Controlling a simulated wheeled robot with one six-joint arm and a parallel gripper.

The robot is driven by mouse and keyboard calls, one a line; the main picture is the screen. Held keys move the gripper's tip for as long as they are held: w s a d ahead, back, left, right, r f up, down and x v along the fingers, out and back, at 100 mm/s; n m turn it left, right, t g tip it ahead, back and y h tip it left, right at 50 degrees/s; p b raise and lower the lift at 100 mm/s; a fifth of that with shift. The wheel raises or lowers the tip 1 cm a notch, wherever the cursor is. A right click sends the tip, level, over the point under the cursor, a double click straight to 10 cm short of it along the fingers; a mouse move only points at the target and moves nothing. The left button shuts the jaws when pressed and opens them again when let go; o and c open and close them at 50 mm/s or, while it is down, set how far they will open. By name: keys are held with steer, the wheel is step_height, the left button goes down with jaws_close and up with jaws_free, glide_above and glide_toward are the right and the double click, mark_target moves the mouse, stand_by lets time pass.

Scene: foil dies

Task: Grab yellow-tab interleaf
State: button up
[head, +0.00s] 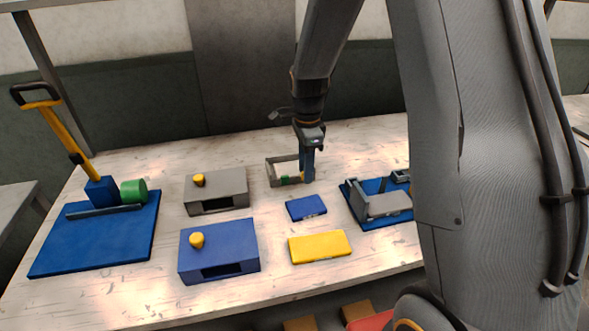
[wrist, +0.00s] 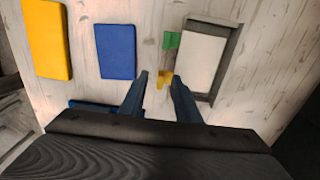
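The yellow tab (wrist: 163,78) of the interleaf sticks out from the side of a shallow grey tray (wrist: 227,62). White sheet material (wrist: 204,55) lies in the tray, and a green tab (wrist: 172,40) sticks out further along the same side. I cannot tell the layers apart. My gripper (wrist: 158,80) is open, its two dark fingers apart, with the yellow tab showing between the fingertips, nearer the right one. I cannot tell its height above the tab. In the head view my gripper (head: 307,178) points down at the tray's (head: 271,174) right end and hides part of it.
A blue block (head: 306,207) and a yellow block (head: 320,247) lie in front of the tray. Grey (head: 228,190) and blue (head: 222,245) boxes with yellow knobs stand left. A blue-based fixture (head: 382,205) is close on the right; a lever press (head: 95,240) stands far left.

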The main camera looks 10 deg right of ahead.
steer(key=shift+c, duration=0.2)
jaws_close()
